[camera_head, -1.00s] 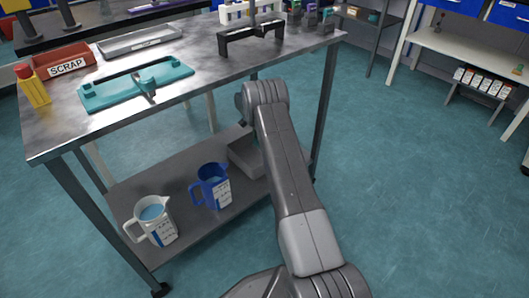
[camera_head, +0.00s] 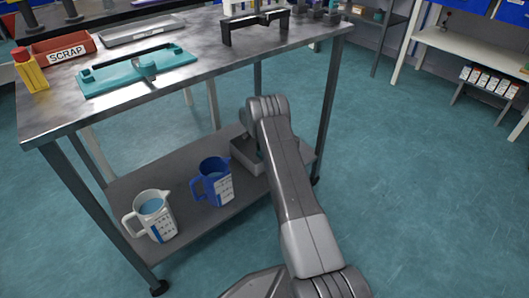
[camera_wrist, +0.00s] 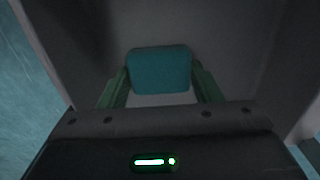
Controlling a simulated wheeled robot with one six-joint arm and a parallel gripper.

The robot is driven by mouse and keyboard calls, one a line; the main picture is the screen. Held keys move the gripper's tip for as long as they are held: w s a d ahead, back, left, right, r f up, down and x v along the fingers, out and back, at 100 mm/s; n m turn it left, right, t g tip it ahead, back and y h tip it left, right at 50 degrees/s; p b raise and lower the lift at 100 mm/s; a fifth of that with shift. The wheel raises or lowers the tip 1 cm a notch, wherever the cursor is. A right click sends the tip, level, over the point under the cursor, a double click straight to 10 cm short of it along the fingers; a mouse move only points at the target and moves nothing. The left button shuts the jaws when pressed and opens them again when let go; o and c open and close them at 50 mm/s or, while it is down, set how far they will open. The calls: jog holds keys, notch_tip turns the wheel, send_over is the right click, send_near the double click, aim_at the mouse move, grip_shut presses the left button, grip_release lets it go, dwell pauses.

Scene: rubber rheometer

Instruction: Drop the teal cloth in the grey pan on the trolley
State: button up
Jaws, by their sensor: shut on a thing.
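The teal cloth (camera_wrist: 160,70) shows in the wrist view as a small block between the two green fingers of my gripper (camera_wrist: 161,80), which is shut on it. The grey pan (camera_head: 241,154) stands on the trolley's lower shelf, partly hidden behind my arm in the head view. In the wrist view the pan's grey inside (camera_wrist: 235,60) lies behind and around the cloth. I cannot tell whether the cloth touches the pan floor. My gripper is mostly hidden behind the arm in the head view.
A blue jug (camera_head: 214,182) and a white jug (camera_head: 152,215) stand on the trolley's lower shelf (camera_head: 190,218), left of the pan. A trolley leg (camera_head: 328,115) stands to the right.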

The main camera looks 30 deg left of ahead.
jog(key=o, duration=0.9)
jog(key=shift+o, duration=0.2)
notch_tip(320, 180, up, 12)
jog(key=p, duration=0.4)
jog(key=shift+r, duration=0.15)
jog(key=shift+f+b, duration=1.2)
jog(key=shift+f, duration=2.85)
